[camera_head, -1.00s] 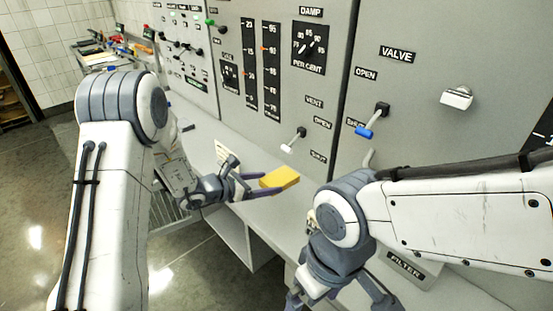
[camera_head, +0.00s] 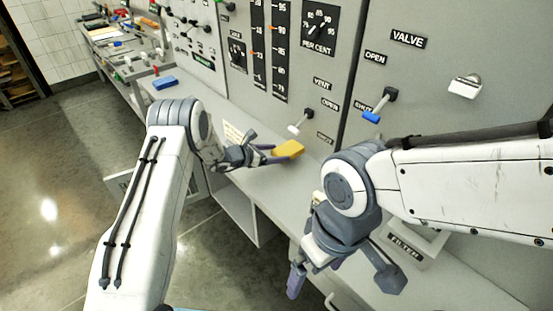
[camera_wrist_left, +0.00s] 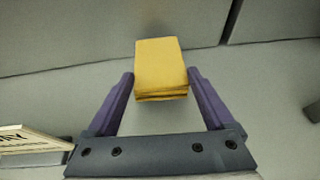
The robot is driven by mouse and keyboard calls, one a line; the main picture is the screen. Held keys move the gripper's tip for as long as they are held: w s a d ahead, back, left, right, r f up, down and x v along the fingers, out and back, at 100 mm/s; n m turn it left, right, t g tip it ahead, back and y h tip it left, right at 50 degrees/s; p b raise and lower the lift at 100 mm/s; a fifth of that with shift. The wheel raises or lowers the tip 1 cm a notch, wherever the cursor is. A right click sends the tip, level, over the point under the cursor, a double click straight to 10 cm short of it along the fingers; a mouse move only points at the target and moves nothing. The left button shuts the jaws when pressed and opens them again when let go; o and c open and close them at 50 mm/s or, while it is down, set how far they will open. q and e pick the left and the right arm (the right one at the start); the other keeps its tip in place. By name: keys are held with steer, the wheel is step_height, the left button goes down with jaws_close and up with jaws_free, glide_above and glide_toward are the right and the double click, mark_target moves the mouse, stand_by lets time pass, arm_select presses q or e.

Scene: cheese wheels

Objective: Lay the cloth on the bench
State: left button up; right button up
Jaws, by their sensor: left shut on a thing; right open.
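The cloth is a folded yellow block (camera_head: 288,149) at my left gripper (camera_head: 272,157), over the grey bench (camera_head: 262,180). In the left wrist view the cloth (camera_wrist_left: 162,66) shows its flat top and layered near edge between the purple fingertips of my left gripper (camera_wrist_left: 160,84). My left gripper is shut on it. I cannot tell whether the cloth touches the bench. My right gripper (camera_head: 345,284) is open and empty, lower in the head view, at the front of the bench.
A control panel with a blue-tipped lever (camera_head: 376,108) and a white-tipped lever (camera_head: 299,124) rises behind the bench. A printed card (camera_head: 233,133) stands left of the cloth. A blue block (camera_head: 165,83) lies farther left. The "FILTER" plate (camera_head: 405,250) is at right.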

arm_select(q)
step_height(320, 180, down, 3)
steer(key=shift+f+p, duration=0.1)
steer(key=shift+p, duration=0.4)
steer(key=shift+f, duration=0.1)
steer(key=shift+f, duration=0.1)
steer(key=shift+f+b, duration=0.1)
steer(key=shift+b, duration=0.2)
steer(key=o, duration=1.1)
steer(key=shift+r, duration=0.25)
steer(key=b+v, duration=0.2)
steer(key=v, duration=1)
